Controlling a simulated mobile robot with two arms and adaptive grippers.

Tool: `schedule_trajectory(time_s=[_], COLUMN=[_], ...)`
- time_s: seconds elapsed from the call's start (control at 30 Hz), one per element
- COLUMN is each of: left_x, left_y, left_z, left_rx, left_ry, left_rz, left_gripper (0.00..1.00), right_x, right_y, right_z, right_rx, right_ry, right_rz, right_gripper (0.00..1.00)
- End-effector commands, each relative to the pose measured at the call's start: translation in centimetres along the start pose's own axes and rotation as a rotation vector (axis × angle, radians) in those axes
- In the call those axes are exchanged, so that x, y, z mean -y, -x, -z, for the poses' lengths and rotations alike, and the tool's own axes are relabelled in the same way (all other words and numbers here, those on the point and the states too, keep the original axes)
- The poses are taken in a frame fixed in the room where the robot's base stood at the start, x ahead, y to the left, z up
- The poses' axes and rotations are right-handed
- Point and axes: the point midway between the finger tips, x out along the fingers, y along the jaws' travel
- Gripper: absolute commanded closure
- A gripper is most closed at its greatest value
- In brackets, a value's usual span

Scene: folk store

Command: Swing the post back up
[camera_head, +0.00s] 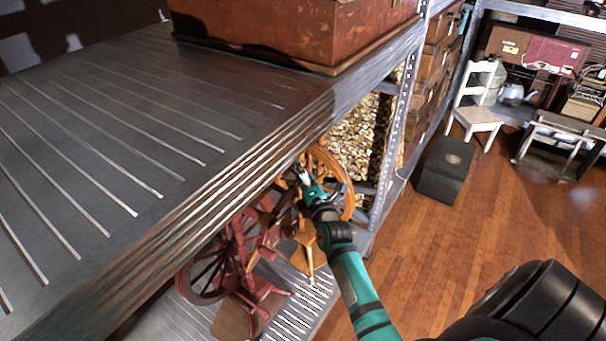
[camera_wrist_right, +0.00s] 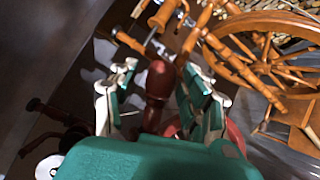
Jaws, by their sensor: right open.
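A dark red spinning wheel (camera_head: 208,268) stands on the lower shelf. A lighter orange spinning wheel (camera_head: 345,172) stands just behind it, and its rim also shows in the right wrist view (camera_wrist_right: 262,72). My right gripper (camera_head: 303,178) reaches under the upper shelf near the tops of both wheels. In the right wrist view the gripper (camera_wrist_right: 158,92) is open, with a dark red turned post (camera_wrist_right: 159,80) appearing between its fingers. I cannot tell whether the fingers touch it. The post's lower part is hidden by the gripper body. My left gripper is not in view.
The slatted upper shelf (camera_head: 120,140) overhangs the wheels, its front edge close to my right arm. A rusty chest (camera_head: 290,30) sits on it. A shelf upright (camera_head: 392,135) stands to the right.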

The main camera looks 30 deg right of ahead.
Motion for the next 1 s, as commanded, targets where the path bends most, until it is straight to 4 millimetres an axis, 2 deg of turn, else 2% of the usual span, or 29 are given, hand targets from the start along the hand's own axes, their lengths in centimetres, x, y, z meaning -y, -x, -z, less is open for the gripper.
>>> schedule_trajectory(time_s=[0.13,0.5,1.0], left_x=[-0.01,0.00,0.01], left_y=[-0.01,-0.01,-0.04], left_z=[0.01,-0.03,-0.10], left_rx=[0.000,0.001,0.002], left_ry=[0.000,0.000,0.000], left_rz=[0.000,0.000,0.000], left_gripper=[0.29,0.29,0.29], right_x=[0.02,0.03,-0.28], right_y=[0.03,0.05,0.13], right_z=[0.00,0.01,-0.01], right_rx=[0.000,0.000,0.004], right_ry=[0.000,0.000,0.019], right_rz=[0.000,0.000,-0.012], right_gripper=[0.54,1.00,1.00])
